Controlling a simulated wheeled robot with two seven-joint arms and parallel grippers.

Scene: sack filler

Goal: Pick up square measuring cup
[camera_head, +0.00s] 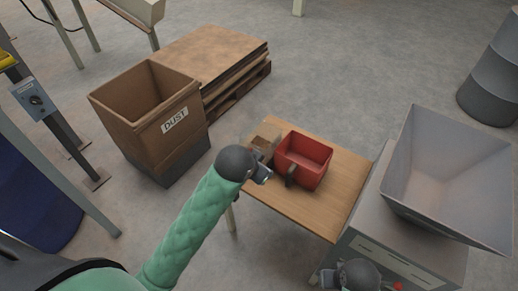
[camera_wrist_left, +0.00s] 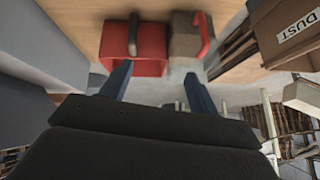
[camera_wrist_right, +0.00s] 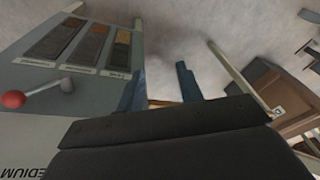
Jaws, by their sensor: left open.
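A red square measuring cup (camera_head: 310,152) with a handle on its near side stands upright on a small wooden table (camera_head: 335,190). It also shows in the left wrist view (camera_wrist_left: 150,48), upside down. My left gripper (camera_head: 263,176) is open and empty at the table's near-left edge, just left of the cup and apart from it. In the left wrist view its fingers (camera_wrist_left: 160,88) are spread below the cup. My right gripper (camera_head: 328,279) is low in the head view by the grey machine; in the right wrist view its fingers (camera_wrist_right: 162,85) are apart with nothing between them.
A smaller brown box (camera_head: 264,143) stands left of the cup, with a red handle (camera_wrist_left: 202,35) in the left wrist view. A grey hopper machine (camera_head: 440,180) borders the table's right. A DUST bin (camera_head: 150,115) and pallet stack (camera_head: 215,55) stand left. The table's right part is clear.

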